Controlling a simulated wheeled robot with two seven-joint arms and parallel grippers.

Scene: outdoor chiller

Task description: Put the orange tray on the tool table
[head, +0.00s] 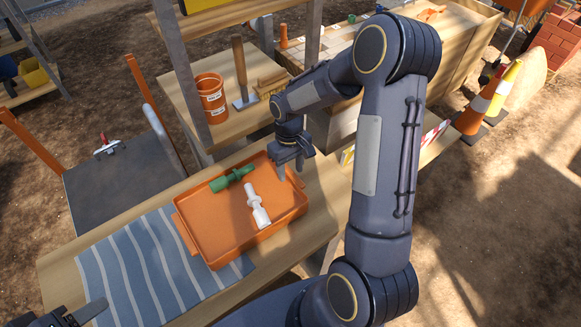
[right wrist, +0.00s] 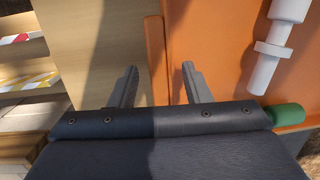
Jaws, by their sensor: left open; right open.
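The orange tray (head: 222,238) lies on a wooden table (head: 325,205), partly over a blue striped cloth (head: 125,270). A green fitting (head: 232,179) and a white fitting (head: 258,208) lie in it. My right gripper (head: 292,168) is open at the tray's far right end. In the right wrist view, the tray's end handle (right wrist: 154,55) shows between the open fingers (right wrist: 160,82); contact cannot be told. My left gripper (head: 82,314) is at the bottom left corner, mostly cut off, over the cloth's near edge. Which surface is the tool table is not marked.
A wooden shelf behind holds an orange bucket (head: 212,97) and a mallet (head: 240,75); its metal post (head: 185,75) stands near the tray. A dark flat cart (head: 120,185) with orange posts is at left. Traffic cones (head: 472,115) stand at right. Open dirt lies at lower right.

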